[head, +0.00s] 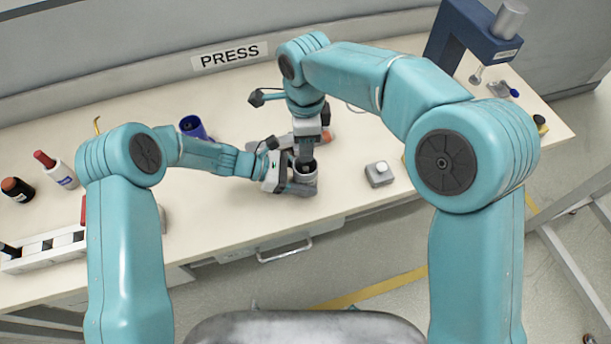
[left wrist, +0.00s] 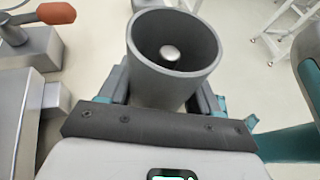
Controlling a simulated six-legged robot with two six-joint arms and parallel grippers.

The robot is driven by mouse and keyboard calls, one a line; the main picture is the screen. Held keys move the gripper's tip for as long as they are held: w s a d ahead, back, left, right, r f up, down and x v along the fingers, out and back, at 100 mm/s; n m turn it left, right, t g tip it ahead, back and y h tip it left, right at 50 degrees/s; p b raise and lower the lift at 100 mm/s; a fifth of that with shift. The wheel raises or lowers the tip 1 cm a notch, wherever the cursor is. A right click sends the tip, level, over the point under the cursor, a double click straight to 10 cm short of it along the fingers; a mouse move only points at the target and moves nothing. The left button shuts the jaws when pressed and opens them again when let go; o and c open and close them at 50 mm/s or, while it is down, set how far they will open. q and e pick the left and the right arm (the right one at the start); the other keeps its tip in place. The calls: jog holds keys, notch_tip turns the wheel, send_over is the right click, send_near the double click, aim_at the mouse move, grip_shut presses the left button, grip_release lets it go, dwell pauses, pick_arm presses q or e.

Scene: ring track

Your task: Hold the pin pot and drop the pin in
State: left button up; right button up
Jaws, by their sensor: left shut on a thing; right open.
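The pin pot (head: 303,175) is a grey round cup over the table near its front edge. My left gripper (head: 290,182) is shut on it from the left. In the left wrist view the pot (left wrist: 174,75) is between the fingers, its mouth facing the camera. A small silver round piece, which looks like the pin (left wrist: 171,53), lies inside the pot. My right gripper (head: 306,155) points down at the pot's mouth from above and is open. Its fingertips are partly hidden at the rim, and I see nothing held in it.
A dark blue cup (head: 193,127) lies behind my left arm. Bottles (head: 60,170) and a white rack (head: 45,250) are at the left. A blue press (head: 472,35) stands at the back right. The table between pot and button box is clear.

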notch_tip(320, 180, up, 11)
dwell(0.3)
pick_arm(q)
jog(key=o, duration=1.1)
jog(key=shift+a+r, duration=0.1)
jog(key=v, duration=1.2)
jog(key=shift+s, duration=0.1)
pick_arm(e)
jog(key=shift+s, duration=0.1)
